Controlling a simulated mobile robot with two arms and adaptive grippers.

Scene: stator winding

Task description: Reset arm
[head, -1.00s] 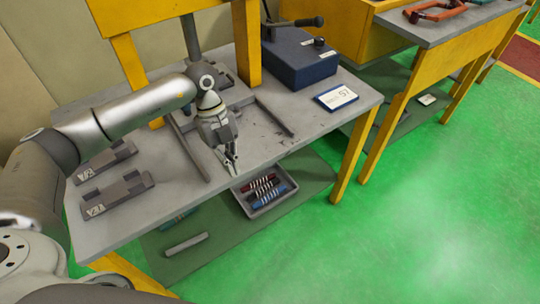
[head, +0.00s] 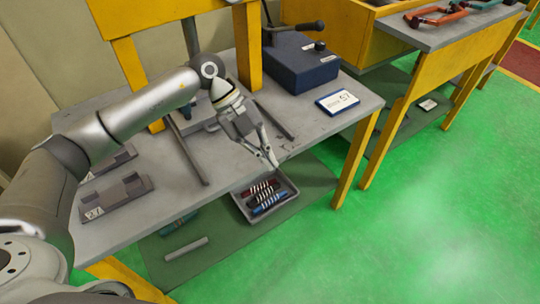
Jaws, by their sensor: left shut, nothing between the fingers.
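My left arm comes in from the left over the grey workbench (head: 225,160). My left gripper (head: 271,160) is shut and empty, its fingertips pointing down near the bench's front edge. In the picture it sits just above the grey tray (head: 284,199) on the lower shelf. My right gripper is not in view.
Two grey holders (head: 113,198) lie at the bench's left. The tray holds several wound coils (head: 264,192). Yellow posts (head: 248,45) rise from the bench. Green floor on the right is clear.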

